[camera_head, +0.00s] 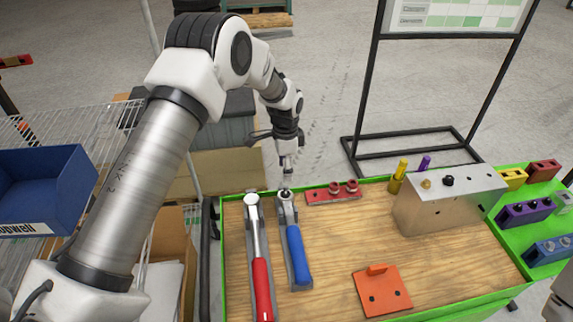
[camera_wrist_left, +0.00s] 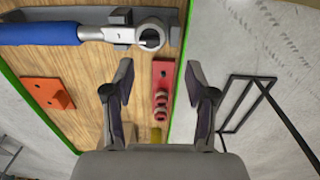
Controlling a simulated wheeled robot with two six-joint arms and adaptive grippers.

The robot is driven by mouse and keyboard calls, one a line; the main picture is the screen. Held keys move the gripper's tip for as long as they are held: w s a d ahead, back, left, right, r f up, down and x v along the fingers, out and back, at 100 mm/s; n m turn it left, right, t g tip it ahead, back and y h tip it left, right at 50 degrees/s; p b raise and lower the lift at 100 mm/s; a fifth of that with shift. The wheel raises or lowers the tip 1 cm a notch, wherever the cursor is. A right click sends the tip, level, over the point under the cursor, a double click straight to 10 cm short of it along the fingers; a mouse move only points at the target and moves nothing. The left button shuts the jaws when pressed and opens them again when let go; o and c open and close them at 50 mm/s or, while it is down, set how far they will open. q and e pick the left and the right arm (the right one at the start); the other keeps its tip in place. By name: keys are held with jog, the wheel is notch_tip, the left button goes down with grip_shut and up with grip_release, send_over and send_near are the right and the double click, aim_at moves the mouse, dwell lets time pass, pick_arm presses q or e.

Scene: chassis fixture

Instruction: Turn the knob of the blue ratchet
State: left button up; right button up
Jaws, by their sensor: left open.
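The blue ratchet (camera_head: 298,252) lies in a grey holder on the wooden table top, its handle toward the front and its round metal head at the back. In the left wrist view the blue ratchet (camera_wrist_left: 38,33) lies across the top left, with its round head and knob near the top centre. My left gripper (camera_head: 286,170) is above the back edge of the table, close to the ratchet's head. In the wrist view the two fingers of my left gripper (camera_wrist_left: 159,75) are spread with nothing between them, and the ratchet's head shows beyond the tips. My right gripper is not in view.
A red-handled tool (camera_head: 262,285) lies just left of the ratchet. A red block with rings (camera_head: 332,192) is right of its head.

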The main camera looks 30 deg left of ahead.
aim_at(285, 191)
pick_arm(q)
jog(key=shift+s+d+f, duration=0.1)
jog(key=shift+s+d+f+p, duration=0.25)
jog(key=shift+s+f+p, duration=0.15)
jog(key=shift+s, duration=0.1)
jog(key=shift+s+d+f+p, duration=0.25)
jog(key=shift+s+f+p, duration=0.05)
jog(key=shift+s+f, duration=0.15)
jog(key=f, duration=0.3)
jog(key=f+p, duration=0.1)
jog(key=shift+w+a+f, duration=0.2)
jog(key=shift+w+a, duration=0.1)
jog(key=shift+w, duration=0.05)
jog(key=shift+w+a+f, duration=0.1)
jog(key=shift+w+f, duration=0.05)
jog(key=shift+f, duration=0.15)
jog(key=shift+s+d+r, duration=0.2)
jog(key=shift+s+r, duration=0.1)
jog(key=shift+r, duration=0.05)
jog(key=c, duration=0.5)
grip_shut()
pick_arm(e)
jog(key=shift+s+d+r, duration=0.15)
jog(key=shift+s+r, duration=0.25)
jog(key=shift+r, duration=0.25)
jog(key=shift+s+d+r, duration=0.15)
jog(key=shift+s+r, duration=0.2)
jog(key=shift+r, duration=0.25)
